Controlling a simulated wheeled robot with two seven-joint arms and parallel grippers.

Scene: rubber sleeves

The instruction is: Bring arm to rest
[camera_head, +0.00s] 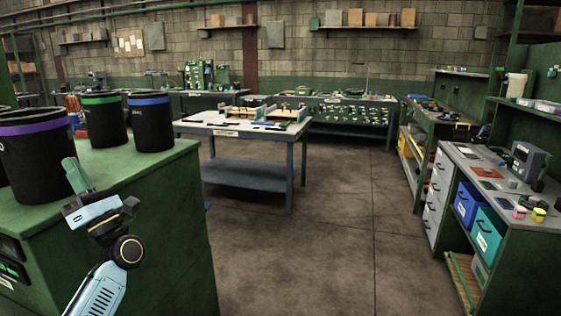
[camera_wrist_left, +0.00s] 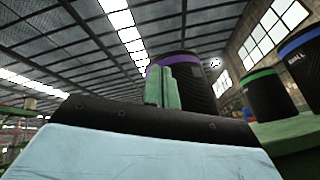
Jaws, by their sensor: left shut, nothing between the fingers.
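My left gripper (camera_head: 73,168) is at the lower left of the head view, raised beside the green cabinet. Its green fingers point up and are shut together with nothing between them; they also show in the left wrist view (camera_wrist_left: 163,86). In the head view the fingers overlap the side of the black bin with a purple band (camera_head: 30,155). In the wrist view that bin (camera_wrist_left: 200,88) stands behind the fingers; I cannot tell whether they touch it. My right gripper is out of view.
A black bin with a green band (camera_head: 105,122) and one with a blue band (camera_head: 151,125) stand on the green cabinet (camera_head: 150,215). A workbench (camera_head: 190,128) stands mid-room. A bench with drawers (camera_head: 468,155) is at right. The central floor (camera_head: 340,220) is clear.

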